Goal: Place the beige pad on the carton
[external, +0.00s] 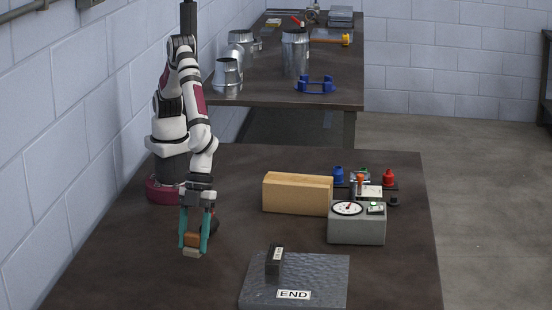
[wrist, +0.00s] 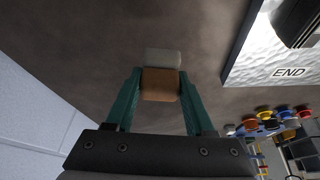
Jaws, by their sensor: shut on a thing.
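My gripper (external: 194,240) has teal fingers and points down above the left part of the dark table. It is shut on a small brown block with a beige pad (external: 191,253) at its lower end. In the wrist view the brown part sits between the fingertips and the beige pad (wrist: 163,57) sticks out beyond them. The held piece appears to be above the table; the exact gap is hard to tell. The carton (external: 297,193) is a long tan box to the right of my gripper, apart from it. Its top looks bare.
A grey gauge box (external: 356,224) stands at the carton's right front. Behind it are blue and red knobs (external: 388,177). A grey slab (external: 320,270) with an END label and a small black block (external: 274,262) lies at the front. Table between gripper and carton is clear.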

